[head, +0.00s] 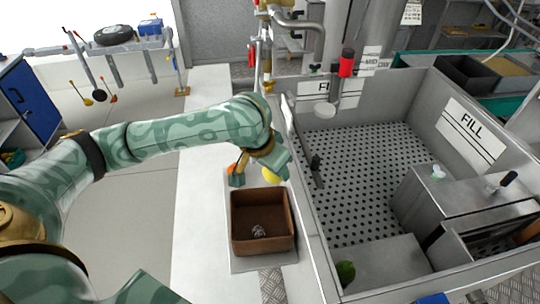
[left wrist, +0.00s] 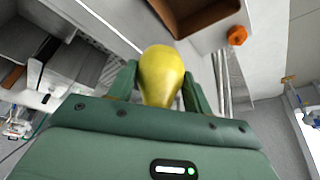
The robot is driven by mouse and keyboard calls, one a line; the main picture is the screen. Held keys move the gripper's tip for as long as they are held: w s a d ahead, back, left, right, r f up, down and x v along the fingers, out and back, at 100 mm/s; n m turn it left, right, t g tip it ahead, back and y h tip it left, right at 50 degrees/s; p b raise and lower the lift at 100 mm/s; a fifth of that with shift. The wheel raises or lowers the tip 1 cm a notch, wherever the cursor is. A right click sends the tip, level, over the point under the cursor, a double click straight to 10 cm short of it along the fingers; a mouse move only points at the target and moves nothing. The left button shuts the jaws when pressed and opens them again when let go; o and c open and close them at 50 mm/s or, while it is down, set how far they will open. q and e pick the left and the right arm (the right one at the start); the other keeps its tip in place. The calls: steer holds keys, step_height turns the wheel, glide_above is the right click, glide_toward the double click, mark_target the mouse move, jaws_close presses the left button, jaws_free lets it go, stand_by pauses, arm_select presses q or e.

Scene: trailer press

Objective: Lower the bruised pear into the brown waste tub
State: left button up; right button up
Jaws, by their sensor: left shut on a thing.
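The yellow pear (head: 271,174) is mostly hidden behind my left gripper (head: 266,168) in the head view. In the left wrist view the pear (left wrist: 161,73) sits between the two green fingers of my left gripper (left wrist: 160,88), which are shut on it. No bruise can be made out. The brown waste tub (head: 264,247) stands just in front of the gripper in the head view, with a small crumpled grey thing on its floor. The pear is held near the tub's far edge. The tub (left wrist: 208,20) also shows at the top of the left wrist view. My right gripper is not in view.
An orange knob (head: 236,176) is beside the tub's far left corner. The metal press bin (head: 360,185) with a perforated floor is right of the tub. A vertical pipe (head: 267,50) rises behind the gripper.

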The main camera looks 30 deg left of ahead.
arm_select(q)
steer(key=f+m, duration=0.1)
steer(key=w+f+m, duration=0.1)
steer(key=f+m+h, duration=0.1)
steer(key=shift+w+a+p, duration=0.25)
steer(key=shift+a+p, duration=0.05)
steer(key=shift+a, duration=0.05)
steer(key=w+a+f+m+g+h+b, duration=0.1)
steer(key=w+a+f+m+g+b, duration=0.1)
steer(key=f+m+b, duration=0.4)
step_height(320, 180, down, 8)
steer(key=w+b, duration=0.1)
steer(key=b, duration=0.4)
steer(key=shift+w+a+m+h, duration=0.15)
steer(key=shift+a+m+h, duration=0.15)
steer(key=shift+h, duration=0.1)
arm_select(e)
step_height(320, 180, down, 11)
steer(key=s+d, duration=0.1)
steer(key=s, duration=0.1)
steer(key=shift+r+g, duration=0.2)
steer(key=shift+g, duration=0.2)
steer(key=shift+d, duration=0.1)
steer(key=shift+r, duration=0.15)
